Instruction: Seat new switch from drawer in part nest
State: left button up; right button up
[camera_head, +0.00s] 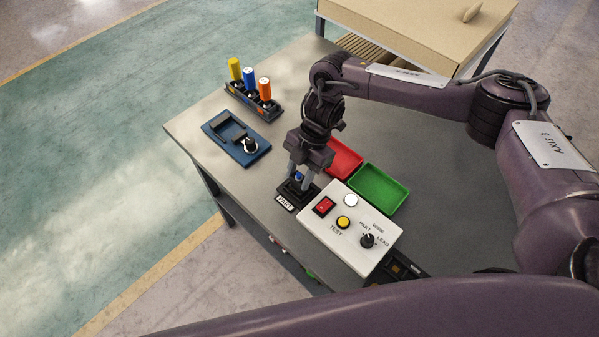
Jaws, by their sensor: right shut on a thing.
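My right gripper (302,176) points down over the black part nest (287,197), which has a white "PART" label on its front. The gripper is shut on a small blue part, seemingly the switch (298,177), of which only a little shows between the fingers. The part is at the nest, but the fingers hide its lower end, so I cannot tell whether it is fully seated. My left gripper is not in view. I cannot make out an open drawer; small coloured items show below the table's front edge.
A white test box (375,258) with a red switch, yellow button and knob stands just right of the nest. Red (345,158) and green (380,189) trays lie behind it. A blue fixture (222,127) and a rack of coloured cylinders (247,98) stand left. Grey tabletop between is clear.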

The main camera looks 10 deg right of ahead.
jog(key=shift+f, duration=0.35)
jog(key=o, duration=1.5)
jog(key=shift+c, duration=0.2)
jog(key=shift+r, duration=0.15)
jog(key=shift+r+p, duration=2.6)
jog(key=shift+r, duration=0.75)
